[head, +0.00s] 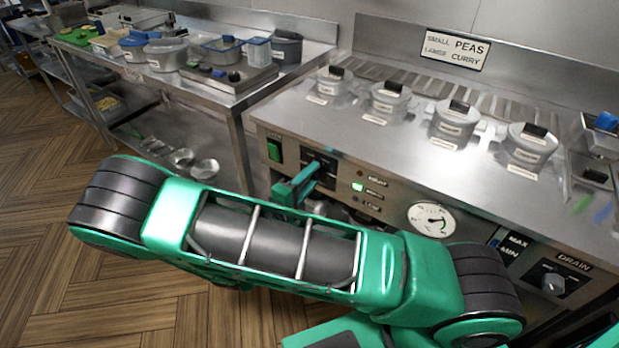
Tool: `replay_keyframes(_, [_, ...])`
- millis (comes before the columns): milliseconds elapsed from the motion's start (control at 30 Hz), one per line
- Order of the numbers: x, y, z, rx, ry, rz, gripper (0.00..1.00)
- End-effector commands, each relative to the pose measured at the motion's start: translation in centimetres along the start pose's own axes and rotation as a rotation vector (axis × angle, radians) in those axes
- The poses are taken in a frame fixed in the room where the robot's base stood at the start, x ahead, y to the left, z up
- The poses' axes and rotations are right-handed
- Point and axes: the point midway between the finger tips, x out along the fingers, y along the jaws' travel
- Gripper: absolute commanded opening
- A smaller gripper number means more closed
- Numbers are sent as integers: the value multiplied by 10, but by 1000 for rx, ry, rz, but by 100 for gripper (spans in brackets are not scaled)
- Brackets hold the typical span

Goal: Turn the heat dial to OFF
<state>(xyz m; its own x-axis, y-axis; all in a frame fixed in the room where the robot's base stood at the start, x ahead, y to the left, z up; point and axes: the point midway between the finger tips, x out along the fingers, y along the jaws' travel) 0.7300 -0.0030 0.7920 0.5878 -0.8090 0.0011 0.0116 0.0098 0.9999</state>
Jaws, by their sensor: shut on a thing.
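My gripper (306,182) is at the front panel of the range, left of centre in the head view. It is shut on the heat dial, at a dark plate (326,178) on the panel. The fingers and the green gripper body hide the dial itself, so its pointer and setting cannot be read. Right of the gripper is a column of small indicator lights; the green middle light (358,187) is lit. My forearm crosses the lower part of the view and hides the lower panel.
A green switch (274,151) is left of the dial. A gauge (433,219) and a drain knob (553,283) are to its right. Lidded pots (457,119) stand on the steel top (400,150). A steel table (205,88) with containers stands left; the wooden floor (60,230) is open.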

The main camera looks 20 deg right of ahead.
Motion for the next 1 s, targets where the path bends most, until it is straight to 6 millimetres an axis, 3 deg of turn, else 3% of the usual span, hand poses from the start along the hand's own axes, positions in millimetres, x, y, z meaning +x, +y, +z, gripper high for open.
replay_keyframes(500, [-2,-2,-3,-401,10,-6,14])
replay_keyframes(1000, [-2,-2,-3,-524,9,-6,15])
